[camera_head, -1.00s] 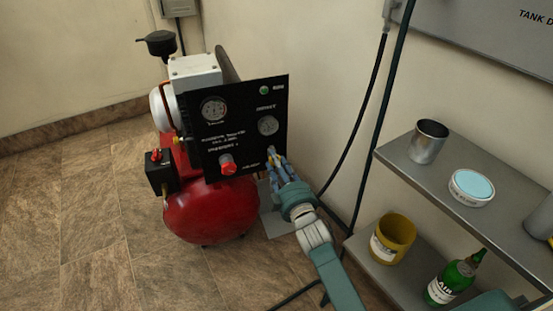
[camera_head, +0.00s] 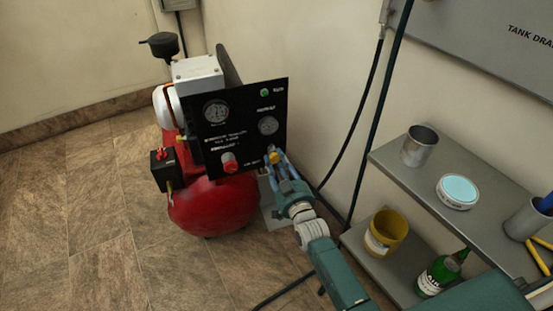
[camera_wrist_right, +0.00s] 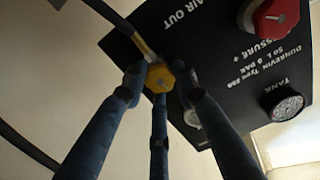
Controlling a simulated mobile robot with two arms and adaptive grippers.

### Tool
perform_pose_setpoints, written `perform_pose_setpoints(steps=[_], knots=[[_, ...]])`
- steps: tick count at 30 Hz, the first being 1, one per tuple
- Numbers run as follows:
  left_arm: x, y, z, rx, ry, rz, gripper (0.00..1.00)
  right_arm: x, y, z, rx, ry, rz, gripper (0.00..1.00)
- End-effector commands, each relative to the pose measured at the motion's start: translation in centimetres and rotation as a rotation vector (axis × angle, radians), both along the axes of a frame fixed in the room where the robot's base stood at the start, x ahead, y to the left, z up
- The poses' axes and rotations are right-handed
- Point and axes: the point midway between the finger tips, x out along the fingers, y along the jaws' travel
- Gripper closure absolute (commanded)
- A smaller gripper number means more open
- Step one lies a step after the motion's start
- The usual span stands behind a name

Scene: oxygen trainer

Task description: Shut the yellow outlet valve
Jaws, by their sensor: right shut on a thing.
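The yellow outlet valve (camera_head: 274,157) is a small knob at the lower right of the black panel (camera_head: 200,150) on the red compressor. In the right wrist view the valve (camera_wrist_right: 160,77) shows as a yellow faceted knob with a hose fitting behind it. My right gripper (camera_head: 277,160) is at the valve, its blue fingers around the knob. In the wrist view the fingers (camera_wrist_right: 158,85) stand on either side of the knob, with a third finger below it. They are shut on it. My left gripper is not in view.
A red knob (camera_head: 229,162) and gauges (camera_head: 268,125) sit near the valve on the panel. A grey shelf (camera_head: 400,170) at right holds a metal cup (camera_head: 419,146), a round tin (camera_head: 457,191), a yellow pot (camera_head: 385,233) and a green bottle (camera_head: 440,272). Tiled floor at left is clear.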

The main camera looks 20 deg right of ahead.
Motion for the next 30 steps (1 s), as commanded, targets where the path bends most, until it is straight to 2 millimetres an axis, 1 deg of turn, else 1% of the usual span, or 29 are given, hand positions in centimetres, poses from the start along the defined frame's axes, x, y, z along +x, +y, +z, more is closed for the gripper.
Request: perform_pose_setpoints(steps=[1, 10, 26, 27, 30], knots=[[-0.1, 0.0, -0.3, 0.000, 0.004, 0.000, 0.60, -0.2, -0.3, -0.5, 0.025, 0.013, -0.003, 0.98], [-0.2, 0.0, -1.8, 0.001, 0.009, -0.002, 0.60, -0.2, -0.2, -0.7, 0.139, 0.018, -0.002, 0.98], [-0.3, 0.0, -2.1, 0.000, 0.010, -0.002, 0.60, -0.3, 0.0, -0.9, 0.166, 0.023, 0.000, 0.98], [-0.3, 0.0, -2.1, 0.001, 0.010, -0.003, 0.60, -0.3, 0.0, -0.9, 0.166, 0.024, 0.000, 0.70], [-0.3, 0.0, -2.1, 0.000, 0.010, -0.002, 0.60, -0.3, 0.0, -0.9, 0.166, 0.022, -0.001, 0.53]])
